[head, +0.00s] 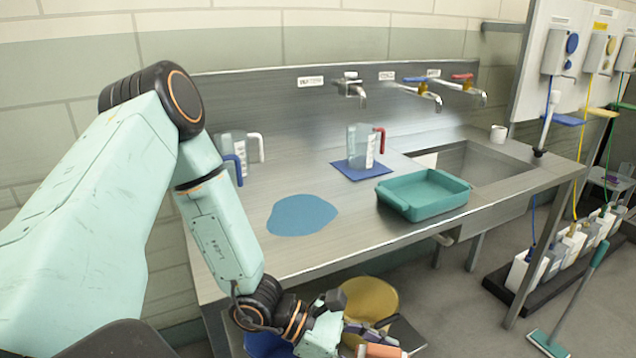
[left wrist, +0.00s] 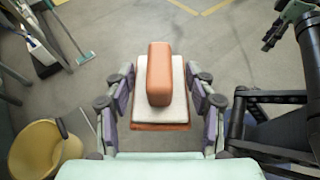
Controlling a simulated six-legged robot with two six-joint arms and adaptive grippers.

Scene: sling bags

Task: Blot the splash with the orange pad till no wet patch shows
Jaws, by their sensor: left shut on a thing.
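The splash (head: 302,215) is a flat blue patch on the steel counter, left of the middle, and it shows whole. My left gripper (head: 368,333) is low in front of the counter's front edge, away from the splash. It is shut on the orange pad (head: 384,351), which is partly hidden in the head view. In the left wrist view the pad (left wrist: 159,75) sits between the fingers (left wrist: 160,92), with an orange grip block over a white layer and an orange edge. A dark jointed part at the top right there looks like my right gripper (left wrist: 275,32); its jaws are unclear.
A sink (head: 480,163) lies right. Counter around the splash is bare.

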